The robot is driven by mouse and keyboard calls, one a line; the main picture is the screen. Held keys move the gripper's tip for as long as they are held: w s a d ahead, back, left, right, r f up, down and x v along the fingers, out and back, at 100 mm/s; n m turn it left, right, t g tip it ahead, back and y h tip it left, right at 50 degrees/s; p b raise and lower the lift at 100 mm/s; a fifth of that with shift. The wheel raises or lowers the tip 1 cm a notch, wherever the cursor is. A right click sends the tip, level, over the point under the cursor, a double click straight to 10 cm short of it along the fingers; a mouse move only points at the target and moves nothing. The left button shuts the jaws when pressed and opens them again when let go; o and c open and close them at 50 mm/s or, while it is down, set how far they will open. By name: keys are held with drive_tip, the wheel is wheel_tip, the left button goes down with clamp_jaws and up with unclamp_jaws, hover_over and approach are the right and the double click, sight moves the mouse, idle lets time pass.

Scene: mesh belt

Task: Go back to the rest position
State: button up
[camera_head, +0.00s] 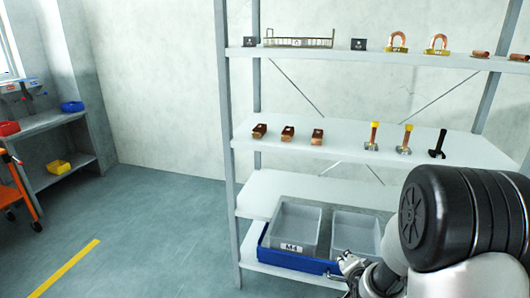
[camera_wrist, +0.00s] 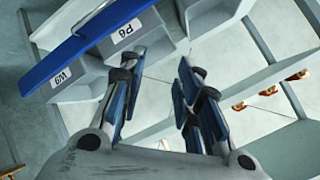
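My gripper (camera_head: 352,268) is at the lower right of the head view, in front of the lower shelf and close to the blue tray (camera_head: 290,261). My dark arm joint hides part of the shelf there. In the wrist view my gripper (camera_wrist: 163,72) has its two fingers apart with nothing between them. I cannot tell whether the gripper touches the tray.
The white shelf rack (camera_head: 228,140) holds brown blocks (camera_head: 288,134), yellow-topped pieces (camera_head: 374,136) and a wire basket (camera_head: 298,42). Grey bins (camera_head: 297,228) stand in the tray. A workbench (camera_head: 60,122) and orange cart (camera_head: 14,185) stand left. The floor between is clear.

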drive_tip(key=s+a+r+n+g, duration=0.1)
drive_tip(key=s+a+r+n, duration=0.2)
drive_tip(key=s+r, duration=0.35)
drive_tip(key=s+a+r+n+g, duration=0.2)
drive_tip(key=s+a+r+n, duration=0.1)
drive_tip(key=s+r, duration=0.35)
drive_tip(key=s+a+r+n+g, duration=0.1)
drive_tip(key=s+a+r+n, duration=0.1)
drive_tip(key=s, duration=0.8)
drive_tip(key=s+a+r+n+g+y, duration=0.1)
drive_tip(key=s+a+r+n+g, duration=0.1)
drive_tip(key=s, duration=0.7)
drive_tip(key=shift+s+a+r+n+y, duration=0.15)
drive_tip(key=shift+s+r+n+y, duration=0.2)
drive_tip(key=shift+r+n, duration=0.3)
drive_tip(key=shift+w, duration=0.1)
